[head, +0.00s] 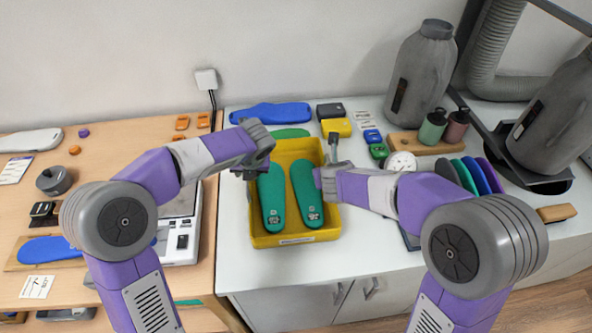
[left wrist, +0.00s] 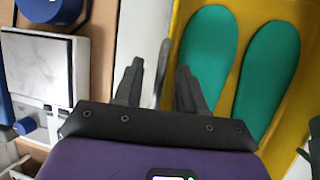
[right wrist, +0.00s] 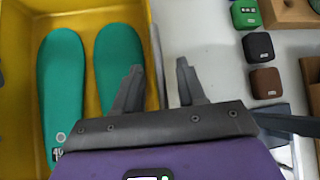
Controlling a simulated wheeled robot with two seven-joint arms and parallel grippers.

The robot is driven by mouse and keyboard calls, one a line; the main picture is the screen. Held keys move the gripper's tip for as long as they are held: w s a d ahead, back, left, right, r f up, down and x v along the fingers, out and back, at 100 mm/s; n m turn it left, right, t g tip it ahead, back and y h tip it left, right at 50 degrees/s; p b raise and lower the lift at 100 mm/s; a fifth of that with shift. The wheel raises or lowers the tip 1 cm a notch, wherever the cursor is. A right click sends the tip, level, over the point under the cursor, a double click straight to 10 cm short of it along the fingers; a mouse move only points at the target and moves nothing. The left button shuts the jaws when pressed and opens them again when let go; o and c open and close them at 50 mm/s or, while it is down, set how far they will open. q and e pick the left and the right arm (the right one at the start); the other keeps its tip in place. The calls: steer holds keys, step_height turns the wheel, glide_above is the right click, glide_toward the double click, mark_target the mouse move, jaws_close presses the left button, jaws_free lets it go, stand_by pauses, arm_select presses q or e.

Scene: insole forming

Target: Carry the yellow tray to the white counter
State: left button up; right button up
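The yellow tray (head: 296,239) appears to rest on the white counter (head: 375,262), left of its middle. Two green insoles (head: 271,197) (head: 307,193) lie side by side in it; they also show in the left wrist view (left wrist: 265,75) and right wrist view (right wrist: 62,85). My left gripper (head: 250,174) is at the tray's left wall, its fingers apart (left wrist: 158,75) around or above the rim. My right gripper (head: 322,178) is at the right wall, fingers also apart (right wrist: 157,78) on either side of the rim. I cannot tell whether the fingers touch the tray.
A wooden table (head: 95,150) adjoins the counter on the left, with a white scale-like device (head: 180,243) near the seam. A blue insole (head: 270,113) and small boxes (head: 336,126) lie behind the tray. A gauge (head: 401,162), colored discs (head: 477,176) and grey canisters (head: 420,75) stand right.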

arm_select(q)
steer(key=shift+r, duration=0.1)
arm_select(e)
steer(key=shift+s+r, duration=0.1)
steer(key=shift+r, duration=0.05)
arm_select(q)
steer(key=v, duration=1.1)
steer(key=shift+s+r, duration=0.2)
steer(key=shift+r, duration=0.15)
arm_select(e)
steer(key=v, duration=1.1)
steer(key=shift+s+r, duration=0.2)
steer(key=shift+s, duration=0.1)
arm_select(q)
steer(key=shift+d, duration=0.15)
